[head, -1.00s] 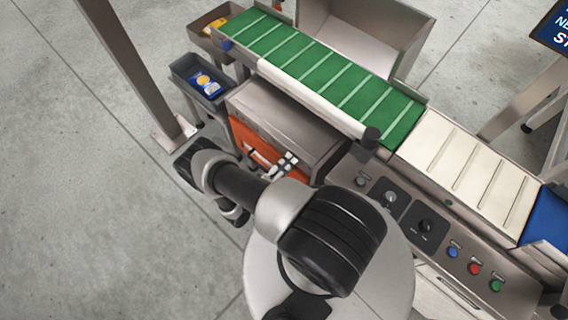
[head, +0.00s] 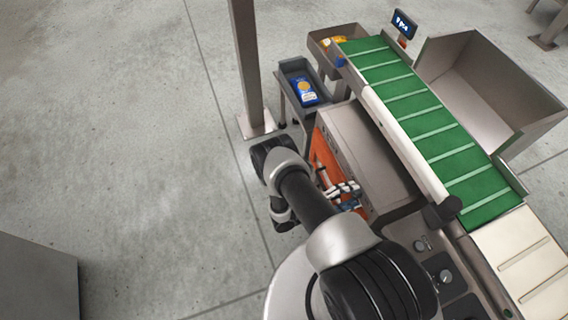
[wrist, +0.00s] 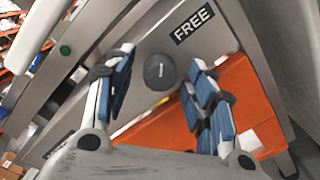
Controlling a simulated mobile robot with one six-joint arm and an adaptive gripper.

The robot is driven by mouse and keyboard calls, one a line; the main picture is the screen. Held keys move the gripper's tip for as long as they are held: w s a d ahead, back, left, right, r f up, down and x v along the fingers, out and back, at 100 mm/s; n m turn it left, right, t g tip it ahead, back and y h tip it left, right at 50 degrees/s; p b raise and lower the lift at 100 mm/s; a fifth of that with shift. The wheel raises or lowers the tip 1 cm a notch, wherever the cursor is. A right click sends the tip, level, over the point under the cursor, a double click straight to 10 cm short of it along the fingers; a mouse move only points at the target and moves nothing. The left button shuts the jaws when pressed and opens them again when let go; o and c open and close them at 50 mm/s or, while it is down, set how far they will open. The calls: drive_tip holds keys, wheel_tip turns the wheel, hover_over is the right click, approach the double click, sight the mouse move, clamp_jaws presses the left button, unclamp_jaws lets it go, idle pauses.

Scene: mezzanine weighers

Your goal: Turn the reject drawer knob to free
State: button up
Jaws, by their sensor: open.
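The reject drawer knob (wrist: 159,71) is a round dark grey knob with a pale mark, on a grey metal panel in the wrist view. A black FREE label (wrist: 193,23) is above and right of it. My gripper (wrist: 164,92) is open, with blue-padded fingers on either side of the knob in the picture; I cannot tell whether they touch it. The orange drawer front (wrist: 235,98) lies behind the right finger. In the head view my gripper (head: 342,190) is at the orange front (head: 322,155) of the grey cabinet; the knob is hidden there.
A green cleated conveyor (head: 430,120) runs beside the cabinet (head: 370,150). A grey post (head: 247,70) rises left of the bin. Open floor lies to the left.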

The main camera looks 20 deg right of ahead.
drive_tip(key=n, duration=0.7)
drive_tip(key=shift+n, duration=0.4)
drive_tip(key=shift+w+a+n, duration=0.15)
drive_tip(key=shift+a+n, duration=0.15)
drive_tip(key=shift+n, duration=0.1)
drive_tip(key=a, duration=1.7)
drive_tip(key=w+a+r+m+g+y+p, duration=0.1)
drive_tip(key=w+a+r+m+g+y, duration=0.1)
drive_tip(key=r, duration=0.8)
drive_tip(key=w+a+r+m+g+y+p, duration=0.1)
drive_tip(key=w+a+r+m+g+y, duration=0.1)
drive_tip(key=r, duration=0.9)
drive_tip(key=w+m+g+y, duration=0.1)
drive_tip(key=w+m+y, duration=0.1)
drive_tip(key=w, duration=0.1)
drive_tip(key=shift+m, duration=0.4)
